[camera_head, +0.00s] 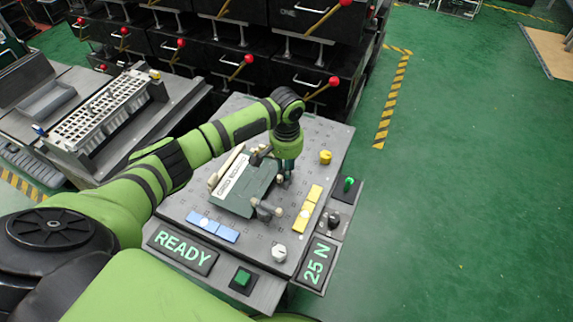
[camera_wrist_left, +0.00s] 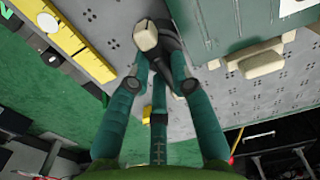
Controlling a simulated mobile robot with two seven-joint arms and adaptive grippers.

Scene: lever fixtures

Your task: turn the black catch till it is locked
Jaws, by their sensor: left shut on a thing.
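The grey-green box fixture (camera_head: 240,202) with a pale label strip sits on the grey plate in the head view; its side also shows in the left wrist view (camera_wrist_left: 222,22). The black catch (camera_wrist_left: 168,38) with a pale beige end (camera_wrist_left: 147,36) is beside the fixture in the left wrist view. My left gripper (camera_head: 286,174) reaches down at the fixture's right side. In the left wrist view its fingers (camera_wrist_left: 160,72) are closed around the catch. The fingers partly hide the catch, and its exact angle is hard to tell in the head view. My right gripper is out of view.
A grey T-shaped handle (camera_head: 266,209) is on the fixture's near side. Panels read "READY" (camera_head: 183,248) and "25 N" (camera_head: 317,263). Black drawers with red-tipped levers stand behind.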

